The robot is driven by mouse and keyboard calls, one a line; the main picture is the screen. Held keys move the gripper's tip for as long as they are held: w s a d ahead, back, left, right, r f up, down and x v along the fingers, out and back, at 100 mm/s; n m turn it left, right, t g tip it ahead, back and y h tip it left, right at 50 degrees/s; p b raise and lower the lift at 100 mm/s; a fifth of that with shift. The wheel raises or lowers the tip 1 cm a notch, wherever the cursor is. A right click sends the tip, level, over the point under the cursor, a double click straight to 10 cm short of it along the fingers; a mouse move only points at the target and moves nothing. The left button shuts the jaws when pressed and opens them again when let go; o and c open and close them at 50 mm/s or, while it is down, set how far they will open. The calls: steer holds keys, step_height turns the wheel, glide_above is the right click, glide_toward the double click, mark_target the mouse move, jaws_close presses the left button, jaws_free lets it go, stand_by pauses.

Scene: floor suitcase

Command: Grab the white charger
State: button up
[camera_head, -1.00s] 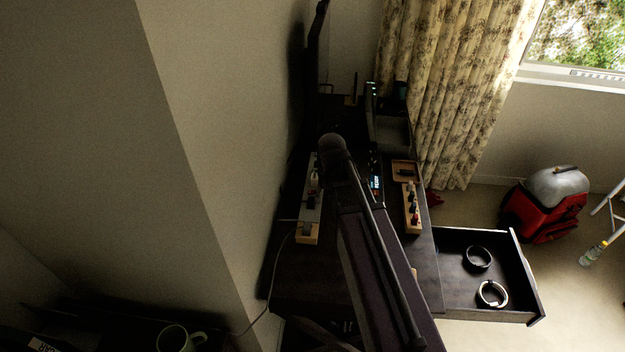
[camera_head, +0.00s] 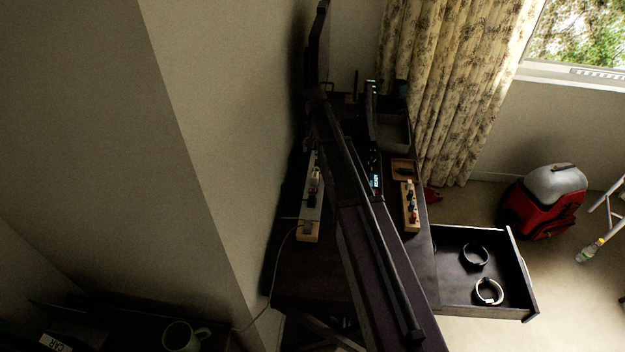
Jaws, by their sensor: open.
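A small white plug-like piece (camera_head: 315,176), perhaps the white charger, sits on the long power strip (camera_head: 309,222) on the left side of the dark desk, close to the wall. Dark plugs sit beside it on that strip. A second holder (camera_head: 410,220) on the right side of the desk carries several small plug-like pieces, one of them whitish (camera_head: 409,186). I cannot tell for sure which white piece is the charger. My arm crosses over the desk between the two strips and reaches up to the top edge of the picture. My gripper cannot be made out.
An open drawer (camera_head: 440,290) juts right from the desk, holding a black ring (camera_head: 475,255) and a whitish ring (camera_head: 489,291). A red and grey case (camera_head: 545,202) stands on the floor. A mug (camera_head: 183,337) is at lower left. The wall borders the desk's left side.

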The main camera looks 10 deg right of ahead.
mark_target(315, 174)
step_height(315, 174, down, 9)
steer(key=b, duration=0.8)
steer(key=shift+r+b, duration=0.2)
steer(key=shift+b, duration=0.15)
steer(key=shift+f, duration=0.15)
steer(key=f+b, duration=0.3)
steer(key=shift+w+d, duration=0.15)
steer(key=shift+w, duration=0.15)
steer(key=shift+f+b, duration=0.95)
steer(key=shift+b, duration=0.15)
jaws_close()
